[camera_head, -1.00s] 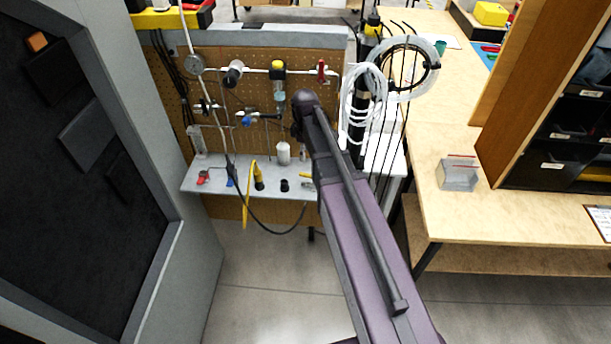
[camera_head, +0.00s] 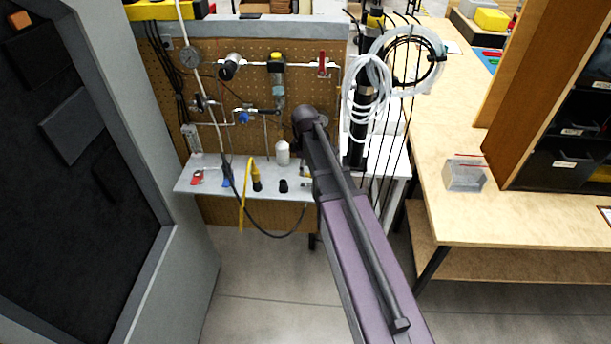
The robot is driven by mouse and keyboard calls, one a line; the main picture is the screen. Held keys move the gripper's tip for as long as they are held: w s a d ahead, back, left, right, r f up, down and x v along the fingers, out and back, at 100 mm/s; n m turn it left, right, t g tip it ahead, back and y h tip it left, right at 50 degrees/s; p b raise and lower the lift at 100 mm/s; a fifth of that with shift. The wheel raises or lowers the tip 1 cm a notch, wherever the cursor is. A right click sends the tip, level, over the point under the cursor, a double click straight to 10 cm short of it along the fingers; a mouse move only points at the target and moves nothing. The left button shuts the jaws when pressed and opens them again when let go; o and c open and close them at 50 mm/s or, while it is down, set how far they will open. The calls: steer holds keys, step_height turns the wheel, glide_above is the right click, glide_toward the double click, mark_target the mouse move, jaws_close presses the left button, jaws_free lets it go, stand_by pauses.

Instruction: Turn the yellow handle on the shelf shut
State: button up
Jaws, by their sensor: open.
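The grey shelf (camera_head: 208,166) sticks out from the lower part of a pegboard panel. A small yellow piece (camera_head: 306,173), which looks like the yellow handle, shows at the shelf's right end, right beside my arm. My arm covers part of it, so I cannot tell which way it is turned. A yellow cable (camera_head: 245,195) with a black-ended plug stands further left and hangs over the shelf's front edge. My arm reaches up from the bottom of the view to the shelf's right end. My gripper is hidden behind the arm.
A white bottle (camera_head: 283,153) and a black cap (camera_head: 283,186) stand on the shelf. Pipes and a red-handled valve (camera_head: 323,65) are above. Coiled white tubing (camera_head: 369,92) hangs right of my arm. A grey cabinet (camera_head: 187,250) is left, a wooden bench (camera_head: 500,222) right.

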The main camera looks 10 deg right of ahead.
steer(key=shift+f+b, duration=0.7)
steer(key=shift+f, duration=0.25)
jaws_close()
